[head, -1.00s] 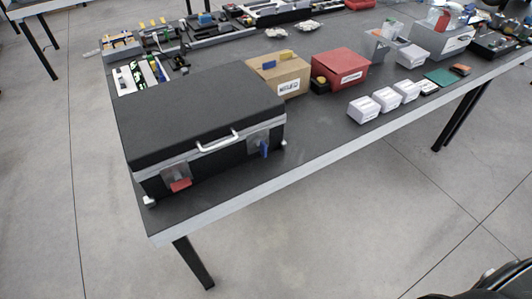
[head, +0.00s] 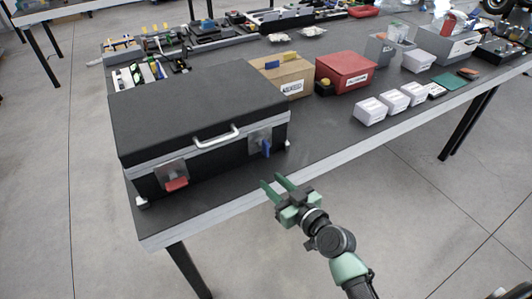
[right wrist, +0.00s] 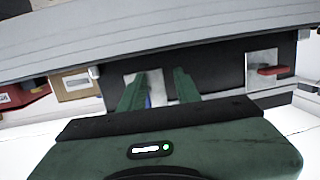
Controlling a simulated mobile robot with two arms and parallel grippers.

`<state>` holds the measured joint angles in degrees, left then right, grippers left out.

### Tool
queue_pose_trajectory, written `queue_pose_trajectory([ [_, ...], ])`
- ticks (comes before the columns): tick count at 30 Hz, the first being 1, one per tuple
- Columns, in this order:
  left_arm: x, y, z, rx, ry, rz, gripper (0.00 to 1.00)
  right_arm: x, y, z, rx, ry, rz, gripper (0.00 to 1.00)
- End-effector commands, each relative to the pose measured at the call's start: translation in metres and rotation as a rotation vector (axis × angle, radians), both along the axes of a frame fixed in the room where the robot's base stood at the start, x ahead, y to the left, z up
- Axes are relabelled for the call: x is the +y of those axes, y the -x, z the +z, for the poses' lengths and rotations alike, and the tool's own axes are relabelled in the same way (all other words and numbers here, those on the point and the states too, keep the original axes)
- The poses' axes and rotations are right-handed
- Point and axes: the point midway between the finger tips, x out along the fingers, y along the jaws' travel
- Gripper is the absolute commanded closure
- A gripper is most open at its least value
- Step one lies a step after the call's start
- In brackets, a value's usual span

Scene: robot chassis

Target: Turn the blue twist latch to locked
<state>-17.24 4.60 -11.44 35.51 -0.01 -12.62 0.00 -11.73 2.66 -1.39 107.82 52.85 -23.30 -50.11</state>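The black case (head: 200,115) stands closed at the table's near-left corner, with a silver handle on its front. The blue twist latch (head: 267,149) is on a metal plate at the right of the case front, its lever pointing roughly up and down. My right gripper (head: 273,182) is open and empty, below the blue latch in the picture and apart from it. In the right wrist view a bit of the blue latch (right wrist: 148,102) shows between the two green fingers, mostly hidden by them. My left gripper is not in view.
A red latch (head: 177,184) lies level on the left of the case front; it also shows in the right wrist view (right wrist: 273,70). A cardboard box (head: 288,78) and a red box (head: 345,71) stand right of the case. Bare table (head: 320,130) lies in front of them.

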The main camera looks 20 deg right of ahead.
Motion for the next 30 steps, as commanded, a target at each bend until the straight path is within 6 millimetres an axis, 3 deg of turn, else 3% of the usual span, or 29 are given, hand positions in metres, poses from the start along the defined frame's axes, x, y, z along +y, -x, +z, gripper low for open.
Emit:
queue_pose_trajectory([
  [3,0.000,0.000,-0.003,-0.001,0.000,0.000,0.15,-0.015,-0.018,0.031,-0.108,-0.024,-0.060,0.67],
  [7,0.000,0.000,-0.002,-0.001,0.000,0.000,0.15,-0.022,-0.028,0.046,-0.155,-0.033,-0.088,0.67],
  [21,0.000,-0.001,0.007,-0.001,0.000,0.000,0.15,-0.005,-0.091,0.046,-0.153,-0.035,-0.089,0.67],
  [30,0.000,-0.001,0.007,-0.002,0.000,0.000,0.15,-0.003,-0.099,0.045,-0.152,-0.032,-0.089,0.67],
])
